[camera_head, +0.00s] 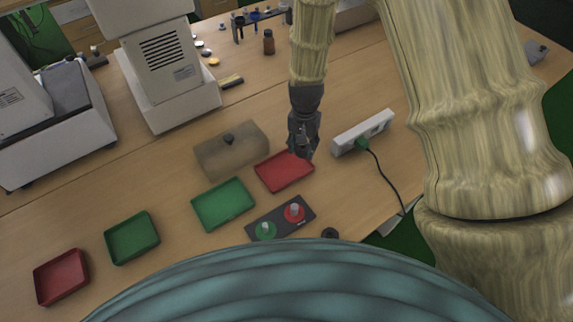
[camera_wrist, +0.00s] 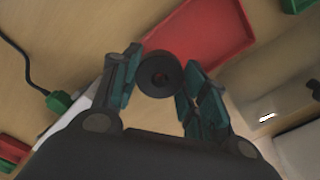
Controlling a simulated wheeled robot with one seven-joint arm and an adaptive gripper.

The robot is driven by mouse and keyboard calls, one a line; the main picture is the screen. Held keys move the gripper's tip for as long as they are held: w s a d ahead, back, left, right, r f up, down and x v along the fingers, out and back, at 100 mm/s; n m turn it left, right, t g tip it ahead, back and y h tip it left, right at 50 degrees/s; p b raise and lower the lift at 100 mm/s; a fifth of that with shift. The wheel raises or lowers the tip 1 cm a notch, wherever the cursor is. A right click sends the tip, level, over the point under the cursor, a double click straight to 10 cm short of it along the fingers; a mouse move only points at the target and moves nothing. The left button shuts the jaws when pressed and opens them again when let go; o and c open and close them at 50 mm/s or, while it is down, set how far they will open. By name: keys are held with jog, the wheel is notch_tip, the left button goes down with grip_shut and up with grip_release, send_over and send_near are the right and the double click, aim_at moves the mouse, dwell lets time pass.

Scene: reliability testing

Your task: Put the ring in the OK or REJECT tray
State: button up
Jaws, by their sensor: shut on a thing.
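My gripper (camera_head: 303,147) hangs over the back right part of a red tray (camera_head: 283,176), left of the power strip. In the wrist view its two fingers are shut on a dark round ring (camera_wrist: 159,75), with a small reddish spot at its centre. The ring is held above the table; in the head view I cannot make it out. The same red tray (camera_wrist: 208,38) lies beyond the fingertips in the wrist view. A green tray (camera_head: 223,205) sits left of it. Another green tray (camera_head: 132,239) and another red tray (camera_head: 62,278) stand farther left. No OK or REJECT lettering is readable.
A dark panel (camera_head: 279,228) with a green and a red round piece lies in front. A beige box (camera_head: 230,157) with a black knob stands behind the trays. A power strip (camera_head: 362,133) with a green plug and cable is at right. A small dark object (camera_head: 329,232) sits near the front edge.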

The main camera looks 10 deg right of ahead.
aim_at(295, 163)
jog(key=shift+w+a+r+m, duration=0.15)
jog(key=shift+r+m, duration=0.1)
jog(key=shift+m, duration=0.3)
jog(key=shift+w+a+r+m, duration=0.1)
jog(key=shift+w+r+m, duration=0.1)
jog(key=shift+m, duration=0.35)
jog(key=m, duration=0.2)
jog(key=w+m, duration=0.1)
jog(key=shift+w+a+r+p, duration=0.1)
jog(key=shift+a+r+p, duration=0.15)
jog(key=shift+p, duration=0.15)
jog(key=shift+a+r+m, duration=0.1)
jog(key=shift+a+m, duration=0.1)
jog(key=shift+m, duration=0.4)
jog(key=shift+f+p, duration=1.75)
jog(key=shift+f, duration=3.25)
jog(key=shift+f, duration=0.1)
jog(key=o, duration=0.9)
jog(key=shift+r, duration=0.2)
jog(key=shift+r+b, duration=2.1)
jog(key=shift+r, duration=3.85)
